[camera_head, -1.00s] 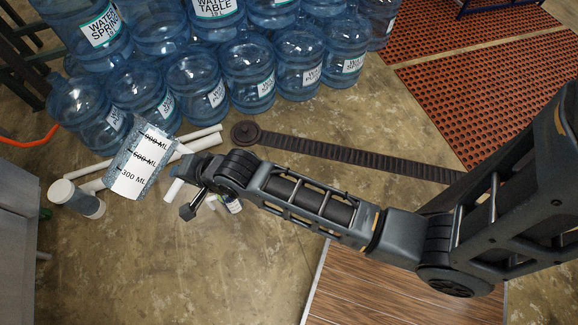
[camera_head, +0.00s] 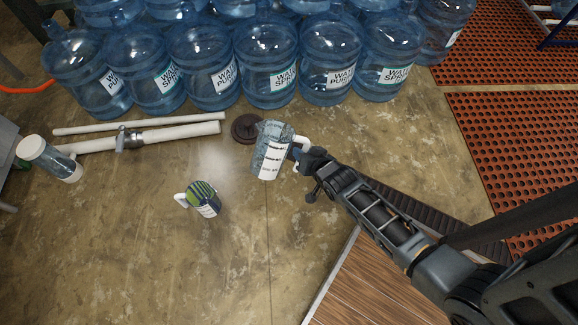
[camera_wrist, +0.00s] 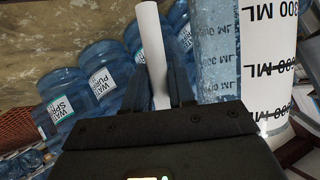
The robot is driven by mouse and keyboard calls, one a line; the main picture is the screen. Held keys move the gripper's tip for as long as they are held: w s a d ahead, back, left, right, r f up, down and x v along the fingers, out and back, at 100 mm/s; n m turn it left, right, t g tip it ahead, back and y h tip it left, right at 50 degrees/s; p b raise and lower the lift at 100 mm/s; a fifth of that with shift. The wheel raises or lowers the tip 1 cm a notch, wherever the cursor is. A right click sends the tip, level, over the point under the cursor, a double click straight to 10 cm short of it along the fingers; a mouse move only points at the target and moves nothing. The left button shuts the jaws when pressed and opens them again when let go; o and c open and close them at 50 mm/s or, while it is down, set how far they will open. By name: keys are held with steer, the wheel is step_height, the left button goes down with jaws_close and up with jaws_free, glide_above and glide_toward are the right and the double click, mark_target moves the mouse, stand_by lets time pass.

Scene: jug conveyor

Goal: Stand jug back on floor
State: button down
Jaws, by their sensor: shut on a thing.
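The clear jug (camera_head: 272,150) with a white measuring label and a white handle is upright in the head view. My gripper (camera_head: 304,154) is shut on its handle, at the jug's right side. In the wrist view the white handle (camera_wrist: 152,60) stands between my two fingers (camera_wrist: 158,88), and the jug's labelled side (camera_wrist: 266,70) fills the right. I cannot tell whether the jug's base touches the concrete floor (camera_head: 240,270).
Large blue water bottles (camera_head: 265,65) stand in rows behind. White pipes (camera_head: 150,135) and a white-capped container (camera_head: 50,158) lie at left. A dark disc (camera_head: 244,128) lies behind the jug. Floor in front is mostly clear.

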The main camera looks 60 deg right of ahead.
steer(key=s+d+f+n+t+h+b, duration=0.1)
steer(key=s+d+f+n+h+b, duration=0.25)
steer(key=s+f+b, duration=0.9)
steer(key=shift+y, duration=0.45)
steer(key=w+f+b, duration=0.1)
steer(key=w+f, duration=0.2)
steer(key=f, duration=0.2)
steer(key=w+d+f+b, duration=0.1)
steer(key=w+f+b, duration=0.1)
steer(key=f, duration=0.3)
steer(key=w+f+b, duration=0.1)
steer(key=w+f, duration=0.3)
steer(key=f, duration=0.1)
steer(key=shift+w+d+b, duration=0.2)
steer(key=shift+w+b, duration=0.2)
steer(key=c, duration=0.9)
jaws_free()
steer(key=shift+c, duration=0.2)
